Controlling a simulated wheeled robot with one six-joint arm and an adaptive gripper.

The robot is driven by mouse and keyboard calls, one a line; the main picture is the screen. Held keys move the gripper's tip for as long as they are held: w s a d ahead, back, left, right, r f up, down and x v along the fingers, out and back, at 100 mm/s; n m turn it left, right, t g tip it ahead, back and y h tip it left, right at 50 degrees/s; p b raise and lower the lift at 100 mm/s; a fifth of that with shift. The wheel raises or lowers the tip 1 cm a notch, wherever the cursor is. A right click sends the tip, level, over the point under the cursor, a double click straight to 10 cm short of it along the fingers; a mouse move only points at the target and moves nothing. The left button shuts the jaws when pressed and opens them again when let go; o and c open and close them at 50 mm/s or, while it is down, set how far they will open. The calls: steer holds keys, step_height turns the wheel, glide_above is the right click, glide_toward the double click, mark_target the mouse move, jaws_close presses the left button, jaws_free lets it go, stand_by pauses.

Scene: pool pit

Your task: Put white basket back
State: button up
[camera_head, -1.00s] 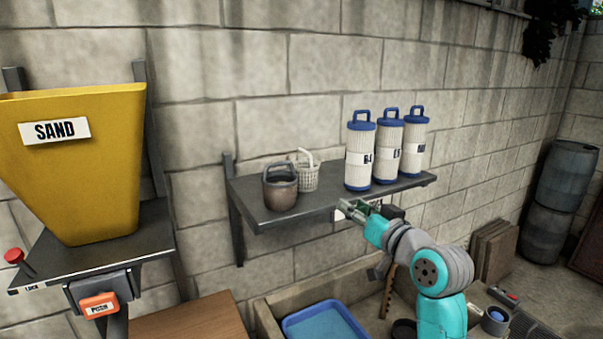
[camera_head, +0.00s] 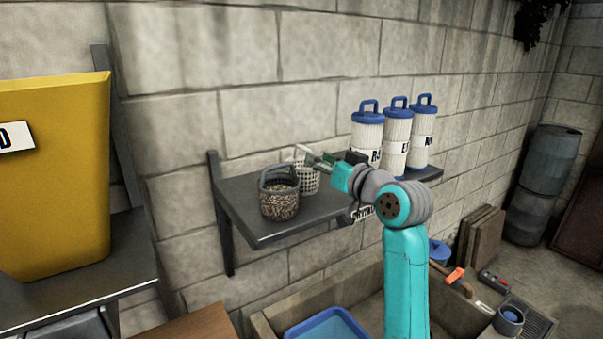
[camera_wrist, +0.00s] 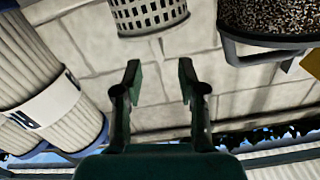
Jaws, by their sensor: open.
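The white basket (camera_head: 308,181), a small lattice basket with a raised handle, stands upright on the dark wall shelf (camera_head: 245,222). It is behind and right of a grey pebble-filled basket (camera_head: 280,203). My gripper (camera_head: 312,157) is open and empty near the white basket's handle, partly covering it in the head view. In the wrist view the scene appears upside down. The white basket (camera_wrist: 150,14) is ahead at the top, beyond and apart from the open fingertips (camera_wrist: 158,68). Only part of it shows.
Several white filter cartridges with blue caps (camera_head: 396,140) stand on the shelf's right part, close to my arm. The pebble basket (camera_wrist: 270,14) is beside the white one. A yellow sand hopper (camera_head: 55,190) is at left. A blue tray (camera_head: 325,327) lies below.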

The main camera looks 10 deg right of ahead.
mark_target(305, 149)
steer(key=shift+x, duration=3.65)
steer(key=shift+r, duration=0.15)
jaws_close()
